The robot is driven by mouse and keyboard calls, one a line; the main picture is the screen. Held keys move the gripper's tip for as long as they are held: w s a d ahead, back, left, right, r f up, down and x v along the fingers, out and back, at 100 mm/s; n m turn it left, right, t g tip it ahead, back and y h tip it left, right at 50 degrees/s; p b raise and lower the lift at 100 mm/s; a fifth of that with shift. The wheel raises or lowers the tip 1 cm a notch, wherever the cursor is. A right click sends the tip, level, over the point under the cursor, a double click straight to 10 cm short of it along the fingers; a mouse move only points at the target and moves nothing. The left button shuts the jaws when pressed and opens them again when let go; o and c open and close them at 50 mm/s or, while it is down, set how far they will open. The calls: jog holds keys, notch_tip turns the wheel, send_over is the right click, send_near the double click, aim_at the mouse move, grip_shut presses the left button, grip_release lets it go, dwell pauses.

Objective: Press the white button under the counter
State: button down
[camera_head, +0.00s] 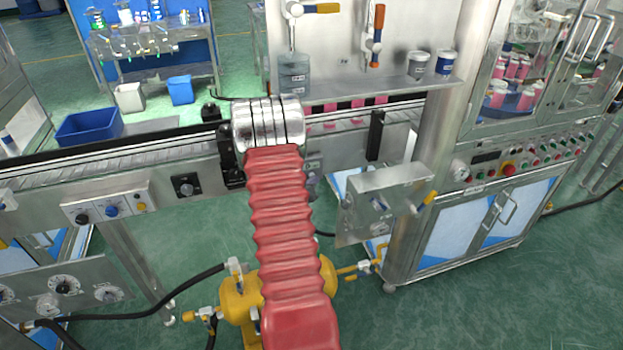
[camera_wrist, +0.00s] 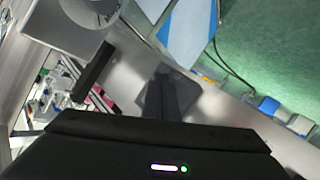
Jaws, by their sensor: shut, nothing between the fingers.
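In the wrist view my gripper (camera_wrist: 163,82) is shut, with nothing visible between the dark fingers. They appear over a dark square patch on the metal counter front; I cannot tell if they touch it. In the head view my gripper is mostly hidden beside my silver wrist. The steel counter (camera_head: 150,165) carries a black knob on a plate (camera_head: 187,186) and a control box (camera_head: 107,208) with black, blue and yellow controls. I cannot make out a clear white button. Small blue and pale parts (camera_wrist: 268,105) show at right in the wrist view, too blurred to name.
A metal box (camera_head: 380,200) with a yellow-tipped handle hangs right of my arm. A yellow tank (camera_head: 240,298) and black hoses lie on the green floor below. A control cabinet (camera_head: 485,215) stands at right, and a blue bin (camera_head: 88,127) behind the conveyor.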

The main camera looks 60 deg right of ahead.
jog(key=shift+s+a, duration=0.45)
jog(key=shift+a, duration=0.05)
jog(key=shift+s+a, duration=1.75)
jog(key=shift+f, duration=0.1)
